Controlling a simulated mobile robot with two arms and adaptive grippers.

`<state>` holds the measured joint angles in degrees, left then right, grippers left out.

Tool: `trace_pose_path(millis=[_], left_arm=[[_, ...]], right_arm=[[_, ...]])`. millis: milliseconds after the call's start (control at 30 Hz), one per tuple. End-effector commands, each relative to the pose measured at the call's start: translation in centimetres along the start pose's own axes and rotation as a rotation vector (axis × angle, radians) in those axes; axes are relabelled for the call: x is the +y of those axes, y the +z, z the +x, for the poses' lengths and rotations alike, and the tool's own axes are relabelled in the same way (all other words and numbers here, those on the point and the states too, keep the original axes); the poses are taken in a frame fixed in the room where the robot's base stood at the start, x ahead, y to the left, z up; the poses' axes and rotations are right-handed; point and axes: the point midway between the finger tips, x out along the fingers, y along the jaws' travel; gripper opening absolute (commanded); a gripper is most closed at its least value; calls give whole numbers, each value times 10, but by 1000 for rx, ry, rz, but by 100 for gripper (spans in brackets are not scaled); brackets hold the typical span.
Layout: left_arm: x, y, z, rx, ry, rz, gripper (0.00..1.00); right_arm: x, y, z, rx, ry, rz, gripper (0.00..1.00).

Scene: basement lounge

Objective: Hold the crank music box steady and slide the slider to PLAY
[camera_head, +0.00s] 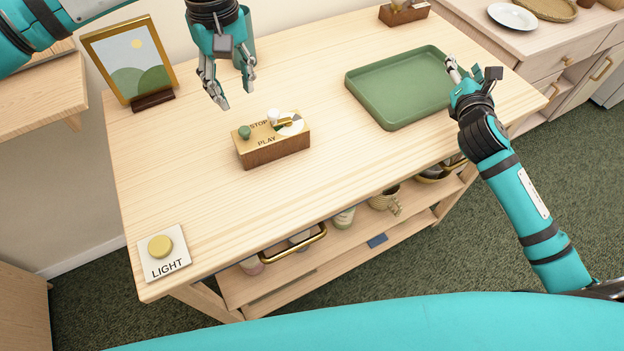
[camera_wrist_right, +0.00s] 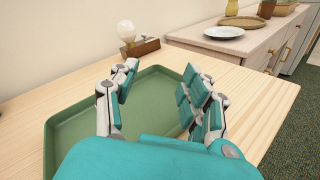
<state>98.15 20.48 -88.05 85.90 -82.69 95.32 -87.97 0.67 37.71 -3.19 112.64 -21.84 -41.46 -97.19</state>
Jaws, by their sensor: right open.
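The crank music box (camera_head: 273,146) is a small wooden box on the table, with STOP and PLAY marked on its top. A green slider knob (camera_head: 244,132) sits at its left, near the STOP end. A crank with a white knob (camera_head: 274,115) is on top at the right. My left gripper (camera_head: 231,96) is open and empty, above and behind the box, not touching it. My right gripper (camera_head: 466,73) is open and empty over the right side of the green tray; its fingers also show spread in the right wrist view (camera_wrist_right: 158,95).
The green tray (camera_head: 392,119) lies right of the box. A framed picture (camera_head: 130,60) stands at the back left, a LIGHT button (camera_head: 161,247) at the front left corner. A bulb on a wooden base (camera_wrist_right: 138,47) stands behind the tray. Table around the box is clear.

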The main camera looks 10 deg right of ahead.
Motion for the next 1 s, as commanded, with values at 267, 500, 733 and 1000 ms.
trace_pose_path(millis=[267,500,733,1000], left_arm=[[0,0,0,0,0,0,38],[0,0,0,0,0,0,38],[0,0,0,0,0,0,38],[0,0,0,0,0,0,38]], right_arm=[[135,-74,-74,18,205,36,48],[203,-125,-183,26,397,-182,48],[221,-157,-276,43,547,-387,48],[230,-164,-311,42,608,-452,48]])
